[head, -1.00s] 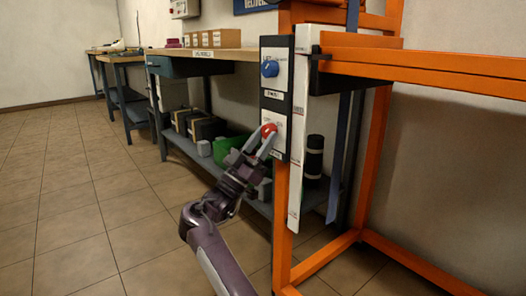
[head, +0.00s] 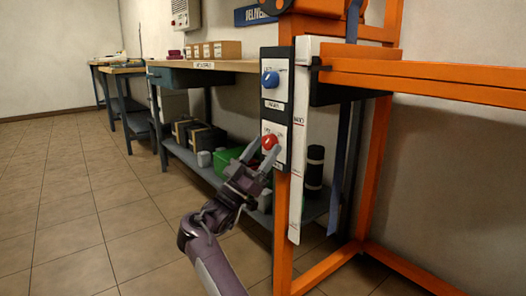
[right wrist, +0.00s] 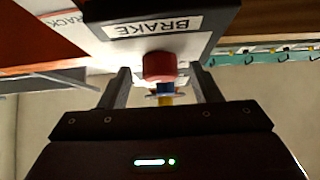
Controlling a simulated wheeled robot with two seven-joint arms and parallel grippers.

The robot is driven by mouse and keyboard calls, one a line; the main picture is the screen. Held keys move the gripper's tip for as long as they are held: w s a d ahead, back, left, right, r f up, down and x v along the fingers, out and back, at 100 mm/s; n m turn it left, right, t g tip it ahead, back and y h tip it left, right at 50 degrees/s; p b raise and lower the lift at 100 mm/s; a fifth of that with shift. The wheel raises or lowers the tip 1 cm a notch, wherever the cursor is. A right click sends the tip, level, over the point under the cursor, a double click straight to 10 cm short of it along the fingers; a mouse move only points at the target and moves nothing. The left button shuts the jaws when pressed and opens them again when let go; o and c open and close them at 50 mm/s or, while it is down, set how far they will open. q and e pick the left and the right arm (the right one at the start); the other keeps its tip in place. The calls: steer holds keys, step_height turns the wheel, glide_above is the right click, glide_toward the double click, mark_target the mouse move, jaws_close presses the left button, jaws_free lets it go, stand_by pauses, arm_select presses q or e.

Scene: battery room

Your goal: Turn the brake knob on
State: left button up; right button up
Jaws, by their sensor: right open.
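The red brake knob (head: 269,142) sits on the lower plate of a black-edged control panel (head: 287,104) on the orange frame. In the right wrist view the red knob (right wrist: 159,67) shows below a label reading BRAKE (right wrist: 153,27). My right gripper (head: 259,158) is open, with its fingertips close to the knob. In the right wrist view its two fingers (right wrist: 160,88) stand apart on either side of the knob, and I cannot tell whether they touch it. A blue knob (head: 270,79) sits on the upper plate. My left gripper is not in view.
The orange frame (head: 430,72) stands right of the panel, with a white ruled strip (head: 302,150) beside it. A workbench (head: 230,66) with boxes on it and a green bin (head: 232,156) on its lower shelf stands behind. Tiled floor on the left is clear.

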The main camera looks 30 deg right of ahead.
steer(key=v, duration=0.7)
steer(key=shift+a+f+p, duration=0.25)
steer(key=shift+p, duration=0.1)
